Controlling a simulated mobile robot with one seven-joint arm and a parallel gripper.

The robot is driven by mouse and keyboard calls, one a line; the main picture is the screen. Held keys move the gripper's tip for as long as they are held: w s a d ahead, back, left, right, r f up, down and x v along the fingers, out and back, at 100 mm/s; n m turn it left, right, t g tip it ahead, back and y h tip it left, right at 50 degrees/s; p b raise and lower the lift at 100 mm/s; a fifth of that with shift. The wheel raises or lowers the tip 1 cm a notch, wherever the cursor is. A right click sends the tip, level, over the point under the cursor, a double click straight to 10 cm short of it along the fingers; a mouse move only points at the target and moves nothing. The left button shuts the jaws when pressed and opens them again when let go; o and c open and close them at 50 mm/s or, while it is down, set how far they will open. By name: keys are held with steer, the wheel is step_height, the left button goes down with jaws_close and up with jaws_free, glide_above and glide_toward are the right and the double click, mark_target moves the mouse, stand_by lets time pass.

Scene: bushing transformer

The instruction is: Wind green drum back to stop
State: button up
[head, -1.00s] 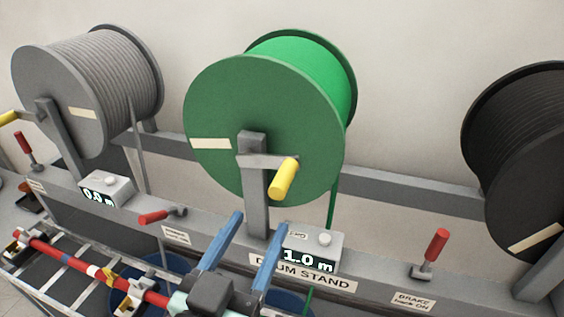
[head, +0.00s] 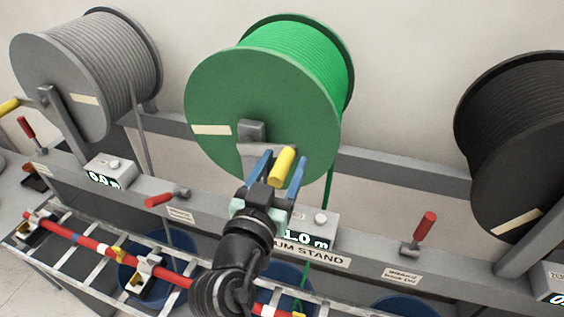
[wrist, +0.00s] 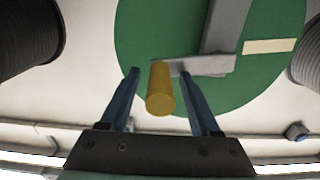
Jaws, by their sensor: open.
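The green drum (head: 225,105) hangs on the grey drum stand (head: 395,255), with green cable wound on it and one strand running down. Its crank arm (head: 262,149) ends in a yellow handle (head: 282,166) pointing outward. My gripper (head: 282,166) is open around the handle in the head view. In the wrist view the yellow handle (wrist: 161,88) lies between the two blue fingers (wrist: 160,95), with gaps on both sides. The counter box (head: 312,230) below the drum reads 1.0 m. The drum also shows in the wrist view (wrist: 140,40).
A grey drum (head: 60,90) stands to the left and a black drum (head: 480,165) to the right. A red pole (head: 90,255) lies on a ladder-like rack in front, above blue bins (head: 150,278).

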jaws_close()
stand_by(1.4)
